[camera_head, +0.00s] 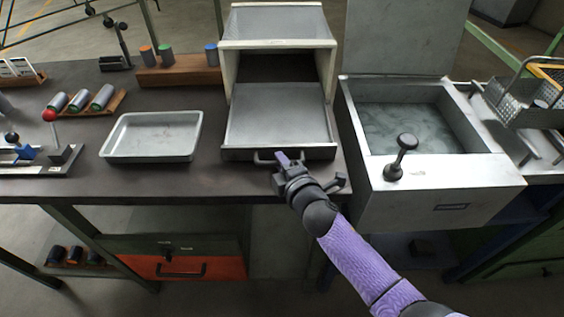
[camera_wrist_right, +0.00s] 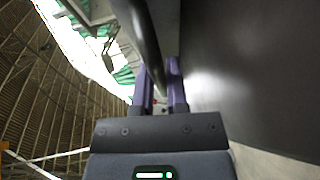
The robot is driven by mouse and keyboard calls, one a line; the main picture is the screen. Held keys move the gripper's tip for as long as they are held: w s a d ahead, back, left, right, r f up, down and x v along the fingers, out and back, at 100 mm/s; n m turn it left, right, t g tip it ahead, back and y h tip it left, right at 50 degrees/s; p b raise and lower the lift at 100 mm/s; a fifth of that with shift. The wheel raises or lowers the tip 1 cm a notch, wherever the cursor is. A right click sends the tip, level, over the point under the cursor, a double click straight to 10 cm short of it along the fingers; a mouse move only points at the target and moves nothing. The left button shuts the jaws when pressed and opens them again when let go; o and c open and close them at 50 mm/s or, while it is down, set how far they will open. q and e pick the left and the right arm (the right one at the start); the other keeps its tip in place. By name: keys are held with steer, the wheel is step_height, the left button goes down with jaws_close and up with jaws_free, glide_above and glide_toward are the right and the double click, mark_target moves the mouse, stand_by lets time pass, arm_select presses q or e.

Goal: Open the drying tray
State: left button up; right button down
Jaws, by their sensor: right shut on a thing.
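The drying tray (camera_head: 277,112) is a flat grey metal tray in a pale box-shaped cabinet (camera_head: 277,42) at the centre of the bench. It extends forward out of the cabinet's open front, and its bare surface shows. Its front has a bar handle (camera_head: 262,158) near the bench's front edge. My right gripper (camera_head: 286,160) is at this handle, shut on it. In the right wrist view the purple fingers (camera_wrist_right: 161,88) stand on either side of the dark handle bar (camera_wrist_right: 138,35). My left gripper is not in view.
A shallow empty pan (camera_head: 152,157) lies left of the tray. A liquid-filled tank (camera_head: 455,178) with a black knob (camera_head: 405,142) stands close on the right. A wire basket (camera_head: 520,112) is farther right. Racks with coloured-end cylinders (camera_head: 180,78) stand at the back left.

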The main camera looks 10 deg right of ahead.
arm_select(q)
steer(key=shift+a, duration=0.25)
arm_select(e)
steer(key=c, duration=0.9)
jaws_free()
arm_select(q)
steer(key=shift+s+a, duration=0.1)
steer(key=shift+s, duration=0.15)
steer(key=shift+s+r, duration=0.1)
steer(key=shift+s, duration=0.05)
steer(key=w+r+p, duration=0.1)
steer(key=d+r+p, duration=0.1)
steer(key=p, duration=0.1)
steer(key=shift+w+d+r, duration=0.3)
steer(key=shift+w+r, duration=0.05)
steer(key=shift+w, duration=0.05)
arm_select(e)
steer(key=v, duration=1)
steer(key=shift+w+d, duration=0.1)
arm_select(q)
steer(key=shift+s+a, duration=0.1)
